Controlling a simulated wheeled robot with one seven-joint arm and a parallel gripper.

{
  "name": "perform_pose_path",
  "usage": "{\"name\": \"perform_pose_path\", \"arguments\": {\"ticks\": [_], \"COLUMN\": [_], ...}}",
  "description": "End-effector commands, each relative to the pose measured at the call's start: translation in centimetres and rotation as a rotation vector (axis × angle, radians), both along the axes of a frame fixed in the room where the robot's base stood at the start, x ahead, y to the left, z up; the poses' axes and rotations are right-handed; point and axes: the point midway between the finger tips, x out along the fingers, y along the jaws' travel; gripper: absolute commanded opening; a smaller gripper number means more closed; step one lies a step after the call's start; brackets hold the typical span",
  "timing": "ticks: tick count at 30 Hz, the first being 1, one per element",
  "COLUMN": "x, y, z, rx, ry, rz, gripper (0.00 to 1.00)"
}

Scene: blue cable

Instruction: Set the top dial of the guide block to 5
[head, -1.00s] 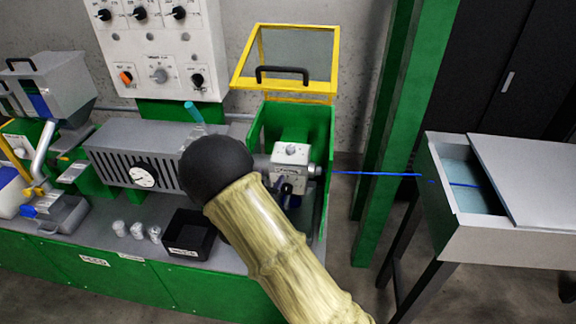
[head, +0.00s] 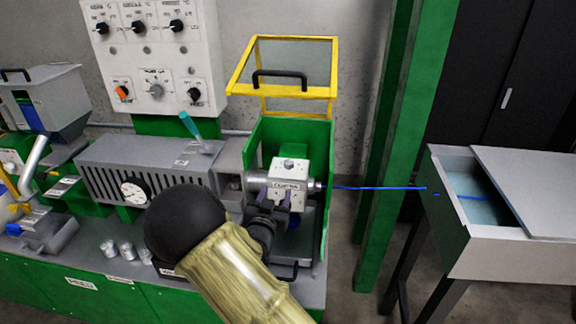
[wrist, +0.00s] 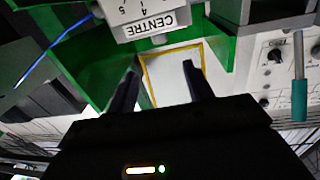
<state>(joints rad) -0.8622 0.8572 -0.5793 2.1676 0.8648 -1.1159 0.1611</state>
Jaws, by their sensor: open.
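The guide block (head: 287,190) is a pale grey box with a CENTRE label on its front, inside the green bay under the raised yellow-framed guard. A small round dark-centred feature shows on its top face in the head view; its setting is too small to read. In the wrist view the block (wrist: 150,22) is at the top edge, with CENTRE and the marks 4 and 5 partly visible and the rest cut off. My gripper (head: 274,197) is open and empty, just in front of the block. In the wrist view my gripper (wrist: 160,82) has its two dark fingers apart, below the block.
A blue cable (head: 375,188) runs from the block to the open-topped grey cabinet (head: 470,195) at right. The raised guard (head: 283,77) stands above the bay. A grey barrel housing with a gauge (head: 134,190) lies left. A teal-handled tool (head: 188,124) sticks up on the housing.

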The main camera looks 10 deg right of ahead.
Motion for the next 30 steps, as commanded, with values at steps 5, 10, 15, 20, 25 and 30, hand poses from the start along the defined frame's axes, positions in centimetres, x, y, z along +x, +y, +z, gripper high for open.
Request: {"name": "perform_pose_path", "arguments": {"ticks": [5, 10, 15, 20, 25, 30], "x": [2.9, 5.7, 8.5, 11.0, 13.2, 14.0], "y": [-1.3, -2.4, -3.6, -4.7, -5.5, -5.8], "z": [0.1, 0.1, 0.1, 0.1, 0.1, 0.0], "rx": [-0.001, -0.001, -0.002, -0.002, -0.002, -0.001], "ry": [-0.003, -0.002, -0.001, 0.000, -0.001, 0.000], "rz": [-0.002, -0.002, -0.001, -0.001, 0.000, 0.000], "gripper": [0.51, 0.51, 0.51, 0.51, 0.51, 0.51]}}
